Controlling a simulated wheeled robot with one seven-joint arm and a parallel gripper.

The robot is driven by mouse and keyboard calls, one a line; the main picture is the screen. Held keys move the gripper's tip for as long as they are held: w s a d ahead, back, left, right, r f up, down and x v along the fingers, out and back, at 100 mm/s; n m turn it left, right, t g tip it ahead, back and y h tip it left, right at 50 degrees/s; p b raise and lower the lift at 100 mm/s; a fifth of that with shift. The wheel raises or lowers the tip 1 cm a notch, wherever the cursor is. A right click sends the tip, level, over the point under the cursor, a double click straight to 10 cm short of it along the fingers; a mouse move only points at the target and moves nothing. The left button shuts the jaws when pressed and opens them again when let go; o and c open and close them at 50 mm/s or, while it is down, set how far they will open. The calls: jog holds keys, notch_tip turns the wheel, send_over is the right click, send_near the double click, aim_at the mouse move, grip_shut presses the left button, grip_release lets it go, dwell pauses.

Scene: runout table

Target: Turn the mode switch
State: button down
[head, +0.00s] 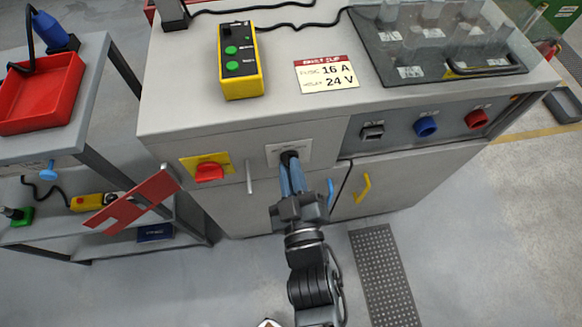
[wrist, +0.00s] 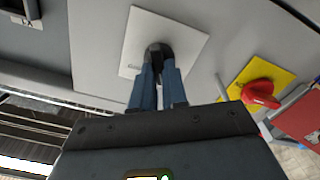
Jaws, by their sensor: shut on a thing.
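The mode switch is a black knob (head: 288,154) on a square white plate (head: 274,153) on the cabinet's front. It also shows in the wrist view as a dark knob (wrist: 158,48) on the tilted-looking white plate (wrist: 190,42). My gripper (head: 291,164) reaches up to it from below and in front. Its two blue fingers (wrist: 158,76) are shut on the knob, one on each side. The fingers hide part of the knob, and its pointing direction cannot be told. Markings on the plate are too small to read.
A red rotary switch (head: 209,172) on a yellow plate sits left of the white plate, with a grey handle (head: 249,178) between. Black, blue and red connectors (head: 426,126) line the panel at right.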

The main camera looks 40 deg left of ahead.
jog(key=m+p, duration=0.2)
jog(key=m, duration=0.3)
jog(key=shift+w+d+m, duration=0.1)
jog(key=shift+m, duration=0.3)
dwell(0.4)
jog(key=c, duration=1.1)
grip_release()
jog(key=shift+c, duration=0.2)
jog(key=v, duration=0.8)
